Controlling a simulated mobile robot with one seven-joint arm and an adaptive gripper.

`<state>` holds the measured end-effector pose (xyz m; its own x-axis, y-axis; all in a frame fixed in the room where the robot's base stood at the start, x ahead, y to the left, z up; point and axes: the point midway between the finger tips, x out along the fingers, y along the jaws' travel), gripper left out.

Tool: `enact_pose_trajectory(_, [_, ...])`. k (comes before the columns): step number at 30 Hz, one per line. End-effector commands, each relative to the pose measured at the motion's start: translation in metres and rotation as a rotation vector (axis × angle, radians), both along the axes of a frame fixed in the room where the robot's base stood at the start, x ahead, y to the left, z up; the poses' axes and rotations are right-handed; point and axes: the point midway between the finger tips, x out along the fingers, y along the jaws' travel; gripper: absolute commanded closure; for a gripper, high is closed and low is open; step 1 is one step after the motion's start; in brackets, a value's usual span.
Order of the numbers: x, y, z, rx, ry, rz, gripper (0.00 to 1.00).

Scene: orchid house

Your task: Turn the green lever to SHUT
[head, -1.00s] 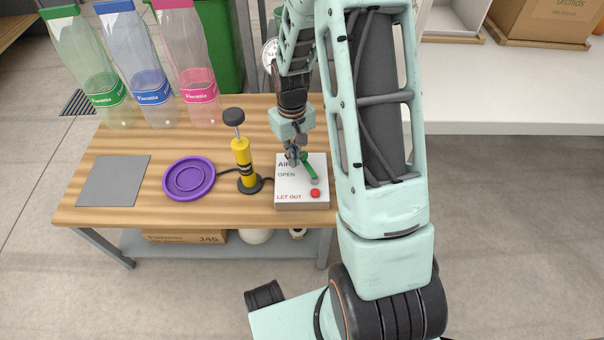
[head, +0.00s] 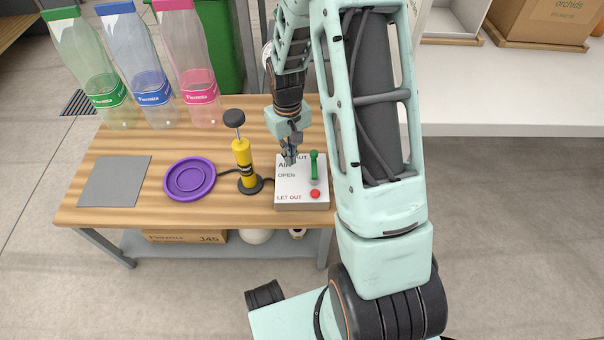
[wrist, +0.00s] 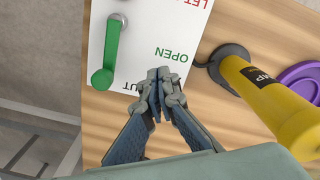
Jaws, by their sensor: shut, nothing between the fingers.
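The green lever (head: 314,166) is on a white control box (head: 288,203) at the table's right end. In the head view it points nearly straight away from me, level with the partly hidden SHUT marking. In the wrist view the lever (wrist: 110,50) has its rounded end beside the visible "UT" letters; OPEN (wrist: 176,54) shows clearly. My gripper (head: 290,160) is over the box, left of the lever and apart from it. Its fingertips (wrist: 160,82) are together and empty, and cover part of the SHUT word.
A red button (head: 315,194) sits by LET OUT on the box. A yellow pump (head: 242,160) with a black handle stands close left, cabled to the box. A purple saucer (head: 190,179), a grey mat (head: 113,181) and three bottles (head: 153,85) are further left.

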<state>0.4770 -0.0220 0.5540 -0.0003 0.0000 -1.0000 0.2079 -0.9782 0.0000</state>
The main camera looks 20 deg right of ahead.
Motion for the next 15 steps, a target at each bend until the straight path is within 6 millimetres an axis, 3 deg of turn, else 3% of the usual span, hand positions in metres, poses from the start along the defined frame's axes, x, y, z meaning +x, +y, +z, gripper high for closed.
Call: enact_pose_trajectory(15, [0.000, 0.000, 0.057, 0.000, -0.001, 0.000, 1.00])
